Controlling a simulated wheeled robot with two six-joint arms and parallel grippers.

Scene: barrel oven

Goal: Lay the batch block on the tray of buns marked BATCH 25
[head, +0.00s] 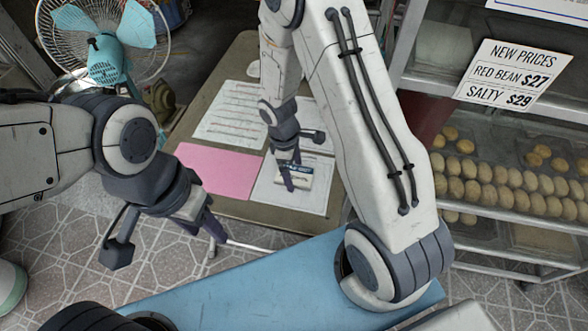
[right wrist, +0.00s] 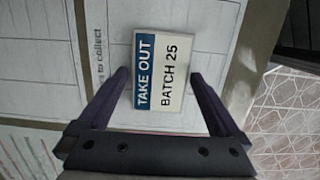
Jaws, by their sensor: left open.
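The batch block (right wrist: 171,52) is a flat cream block with a blue TAKE OUT band and the words BATCH 25. It lies on a printed white sheet on the table and also shows in the head view (head: 298,178). My right gripper (right wrist: 160,76) is open, its fingers on either side of the block in the wrist view; I cannot tell whether they touch it. In the head view the right gripper (head: 289,176) partly covers the block. My left gripper (head: 216,231) is open and empty, left of the table. Trays of buns (head: 505,190) stand on the rack at the right; no batch marking is readable.
The metal rack (head: 490,246) carries several shelves and a price sign (head: 512,76). A pink sheet (head: 220,172) and white papers (head: 240,112) lie on the table (head: 222,75). A fan (head: 108,40) stands at the back left. Tiled floor (head: 70,240) is at lower left.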

